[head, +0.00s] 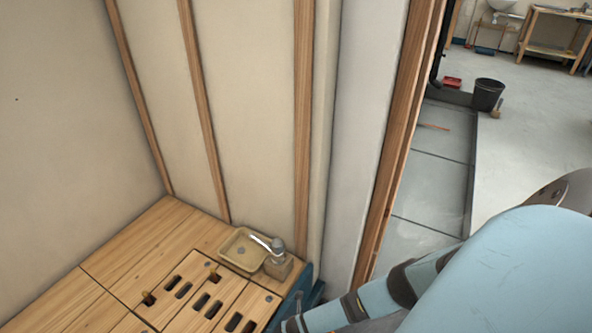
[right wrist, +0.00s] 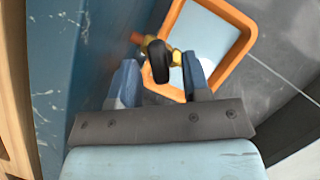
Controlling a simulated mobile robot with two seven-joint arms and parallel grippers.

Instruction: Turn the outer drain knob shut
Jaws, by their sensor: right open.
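A black drain knob (right wrist: 159,61) sits on a brass fitting (right wrist: 174,57) in the right wrist view. My right gripper (right wrist: 160,68) is open, with its two blue fingers on either side of the knob. A gap shows between the knob and each finger; whether the knob lies at the fingers' depth is hard to tell. The knob and right gripper are hidden in the head view, where only my light blue right arm shows at the lower right. My left gripper is not in view.
A blue panel (right wrist: 90,45) stands left of the gripper. An orange-rimmed tray (right wrist: 238,20) lies beyond the knob. In the head view, a wooden top (head: 130,245) carries a small beige basin (head: 233,261). A dark bucket (head: 488,95) stands at the right.

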